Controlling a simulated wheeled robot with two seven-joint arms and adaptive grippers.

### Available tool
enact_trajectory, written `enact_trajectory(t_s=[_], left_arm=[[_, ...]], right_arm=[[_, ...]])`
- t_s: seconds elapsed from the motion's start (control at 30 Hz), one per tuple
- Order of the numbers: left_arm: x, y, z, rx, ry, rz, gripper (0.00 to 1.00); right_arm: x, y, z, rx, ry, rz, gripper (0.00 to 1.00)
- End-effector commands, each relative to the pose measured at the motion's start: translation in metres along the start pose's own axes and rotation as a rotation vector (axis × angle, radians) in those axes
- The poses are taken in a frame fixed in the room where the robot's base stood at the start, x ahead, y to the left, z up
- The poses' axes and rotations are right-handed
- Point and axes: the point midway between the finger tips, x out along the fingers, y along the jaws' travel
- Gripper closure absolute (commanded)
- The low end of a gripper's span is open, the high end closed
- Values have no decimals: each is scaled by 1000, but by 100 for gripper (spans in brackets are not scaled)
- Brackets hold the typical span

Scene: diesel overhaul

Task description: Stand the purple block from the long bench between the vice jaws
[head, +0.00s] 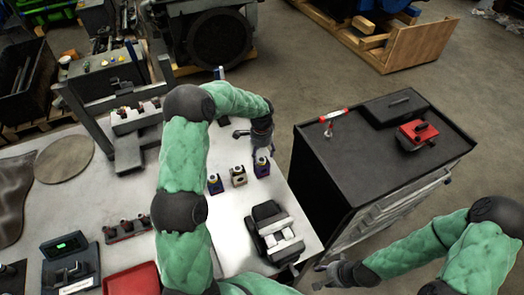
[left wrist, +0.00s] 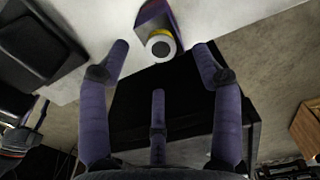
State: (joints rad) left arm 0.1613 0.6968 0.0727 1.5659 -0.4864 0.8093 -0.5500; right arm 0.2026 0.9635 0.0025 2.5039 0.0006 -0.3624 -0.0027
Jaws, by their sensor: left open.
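A purple block (head: 262,168) with a pale round top stands on the long bench (head: 232,212) near its right edge. In the left wrist view the same purple block (left wrist: 155,18) shows its round grey-white end with a yellow ring, just beyond the fingertips. My left gripper (head: 262,138) is open above and behind this block. In the left wrist view its fingers (left wrist: 160,50) are spread with nothing between them. The vice (head: 272,232), black with light grey jaws, sits at the bench's front right corner. My right gripper (head: 322,274) is open and empty at lower right.
A beige block (head: 238,176) and a blue-purple block (head: 214,184) stand left of the purple block. A dark tool cabinet (head: 350,165) with a red-and-black part (head: 417,133) stands to the right, across a gap. A red tray (head: 132,280) is at front left.

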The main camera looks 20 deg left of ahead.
Motion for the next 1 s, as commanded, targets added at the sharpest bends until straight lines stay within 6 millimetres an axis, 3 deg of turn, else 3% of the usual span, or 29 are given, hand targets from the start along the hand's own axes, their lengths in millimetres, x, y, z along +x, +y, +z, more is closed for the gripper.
enact_trajectory(t_s=[0.63, 1.0], left_arm=[[69, 1, 0, 1, -1, 2, 35], [76, 0, 0, 0, 0, 1, 35]], right_arm=[[39, 14, -2, 0, 0, 0, 60], [43, 15, -2, 0, 1, 0, 60]])
